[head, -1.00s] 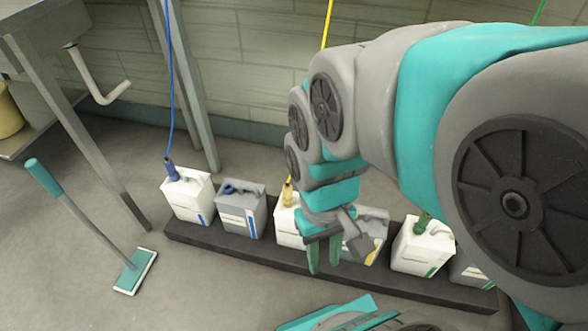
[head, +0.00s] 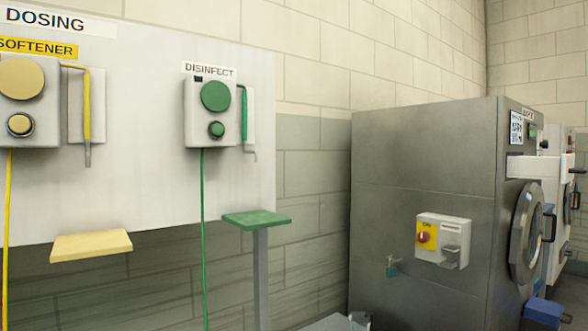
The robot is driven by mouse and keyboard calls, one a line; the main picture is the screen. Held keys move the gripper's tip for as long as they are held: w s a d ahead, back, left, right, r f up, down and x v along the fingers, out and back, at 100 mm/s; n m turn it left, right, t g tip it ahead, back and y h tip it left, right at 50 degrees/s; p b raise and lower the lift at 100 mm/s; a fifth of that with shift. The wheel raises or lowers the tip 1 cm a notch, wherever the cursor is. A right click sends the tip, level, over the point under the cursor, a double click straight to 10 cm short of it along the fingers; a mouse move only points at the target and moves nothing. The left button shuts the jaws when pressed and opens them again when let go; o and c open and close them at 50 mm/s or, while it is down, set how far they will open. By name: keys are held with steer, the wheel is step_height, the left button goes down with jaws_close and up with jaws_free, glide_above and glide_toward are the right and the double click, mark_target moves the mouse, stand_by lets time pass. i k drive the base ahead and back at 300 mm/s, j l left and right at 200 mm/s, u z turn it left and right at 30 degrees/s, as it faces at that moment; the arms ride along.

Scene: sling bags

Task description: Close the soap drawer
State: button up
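A grey washing machine (head: 425,200) stands at the right in the head view, seen mostly from its side. A white drawer (head: 535,168) sticks out from the upper part of its front, above the round door (head: 526,232). It looks pulled open. Its inside is hidden from this low side angle. My gripper is not in view.
A white dosing panel (head: 150,120) hangs on the wall at left, with a yellow softener unit (head: 22,95) and a green disinfect unit (head: 212,112). A yellow shelf (head: 90,246) and a green-topped stand (head: 257,219) jut out below. A switch box (head: 443,240) projects from the machine's side.

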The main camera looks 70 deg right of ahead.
mark_target(562, 168)
steer(key=k+j+z, duration=0.65)
steer(key=k, duration=0.15)
steer(key=z, duration=2.3)
